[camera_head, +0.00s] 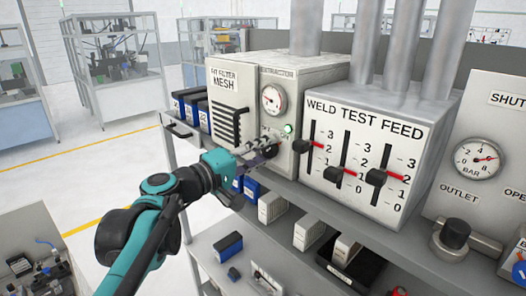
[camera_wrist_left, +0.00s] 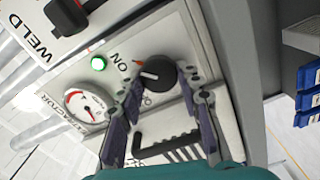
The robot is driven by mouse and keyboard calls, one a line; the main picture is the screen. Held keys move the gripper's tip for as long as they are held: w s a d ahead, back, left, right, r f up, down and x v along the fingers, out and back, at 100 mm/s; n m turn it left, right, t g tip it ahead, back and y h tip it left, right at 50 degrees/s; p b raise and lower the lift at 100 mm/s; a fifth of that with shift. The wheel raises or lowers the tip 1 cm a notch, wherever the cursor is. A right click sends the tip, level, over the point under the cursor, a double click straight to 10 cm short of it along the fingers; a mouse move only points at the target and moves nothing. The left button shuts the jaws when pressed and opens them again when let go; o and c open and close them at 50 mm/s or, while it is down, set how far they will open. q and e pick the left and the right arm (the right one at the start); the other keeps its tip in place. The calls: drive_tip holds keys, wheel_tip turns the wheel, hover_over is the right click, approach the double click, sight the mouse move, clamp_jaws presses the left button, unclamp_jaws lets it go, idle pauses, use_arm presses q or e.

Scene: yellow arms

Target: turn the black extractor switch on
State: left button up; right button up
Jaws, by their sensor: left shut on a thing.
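The black extractor switch (camera_wrist_left: 160,72) is a round knob on the extractor panel. In the left wrist view its white pointer line points left, toward the ON side, near a small red mark. A green lamp (camera_wrist_left: 98,63) beside ON is bright; it also shows in the head view (camera_head: 288,129). My left gripper (camera_head: 268,146) is at the extractor box's front; in the left wrist view its two fingers (camera_wrist_left: 167,90) are on either side of the switch, shut on it. In the head view the gripper partly hides the switch. My right gripper is not in view.
The extractor box (camera_head: 240,85) carries a gauge (camera_head: 273,99) and a black slotted vent (camera_head: 226,124). The weld test feed box (camera_head: 358,130) with black sliders stands close on the right. Boxes lie on the shelf below. The floor at left is open.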

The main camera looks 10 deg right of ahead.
use_arm(q)
drive_tip(key=o, duration=1.2)
drive_tip(key=shift+c, duration=0.2)
drive_tip(key=v, duration=1.2)
drive_tip(key=s+a+f+m+g+y+b, duration=0.1)
drive_tip(key=s+f+y+b, duration=0.15)
drive_tip(key=f+b, duration=0.7)
drive_tip(key=s+a+f+g+y+b, duration=0.1)
drive_tip(key=s+f+y+b, duration=0.15)
drive_tip(key=f, duration=1.45)
drive_tip(key=s+a+f+m+g+y+b, duration=0.1)
drive_tip(key=s+f+y+b, duration=0.15)
drive_tip(key=f+b, duration=0.75)
drive_tip(key=s+a+f+y+b, duration=0.2)
drive_tip(key=a+f+b, duration=0.2)
drive_tip(key=f, duration=0.6)
drive_tip(key=s+a+f+m+y+b, duration=0.1)
drive_tip(key=a+f+b, duration=0.3)
drive_tip(key=f, duration=0.7)
drive_tip(key=s+a+f+m+y+b, duration=0.1)
drive_tip(key=s+a+f+y+b, duration=0.3)
drive_tip(key=f, duration=0.7)
drive_tip(key=shift+a+f, duration=0.2)
drive_tip(key=shift+a, duration=0.4)
